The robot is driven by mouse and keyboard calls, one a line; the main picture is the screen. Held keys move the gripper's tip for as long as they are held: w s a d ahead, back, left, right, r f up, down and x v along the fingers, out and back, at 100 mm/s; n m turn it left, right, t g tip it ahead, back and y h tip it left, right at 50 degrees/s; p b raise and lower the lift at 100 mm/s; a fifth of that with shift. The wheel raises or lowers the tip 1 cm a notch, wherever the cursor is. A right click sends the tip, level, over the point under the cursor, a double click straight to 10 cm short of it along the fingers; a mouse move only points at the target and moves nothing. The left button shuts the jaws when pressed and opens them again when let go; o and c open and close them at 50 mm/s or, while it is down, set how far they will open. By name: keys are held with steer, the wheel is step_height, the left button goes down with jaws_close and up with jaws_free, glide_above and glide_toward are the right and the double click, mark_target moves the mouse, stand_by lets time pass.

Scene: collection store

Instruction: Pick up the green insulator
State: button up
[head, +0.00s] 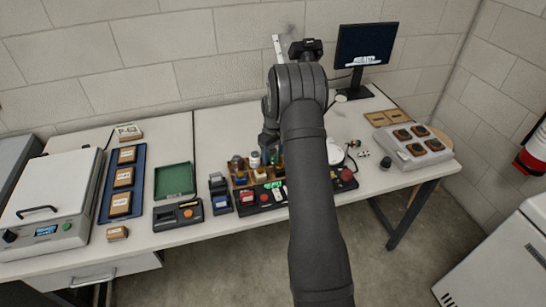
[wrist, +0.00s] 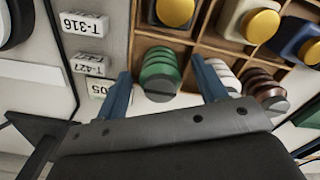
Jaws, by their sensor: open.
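The green insulator (wrist: 160,68) is a ribbed green piece with a dark grey end. In the wrist view it sits in a compartment of the wooden rack (wrist: 205,42). My gripper (wrist: 160,76) is open, with one blue finger on each side of the green insulator. I cannot tell whether the fingers touch it. A white insulator (wrist: 226,76) and a brown insulator (wrist: 262,86) sit to its right, the white one close to the right finger. In the head view my arm hides part of the rack (head: 240,182), and I cannot single out the green insulator there.
Several yellow-capped bottles (wrist: 262,25) stand in the rack's other compartments. White number labels (wrist: 84,23) lie left of the rack. In the head view, a green tray (head: 174,180) and a grey box with square pads (head: 412,150) stand on the table. A monitor (head: 366,46) is behind.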

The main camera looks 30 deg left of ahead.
steer(key=c, duration=1.1)
steer(key=shift+c, duration=0.2)
steer(key=shift+r, duration=0.15)
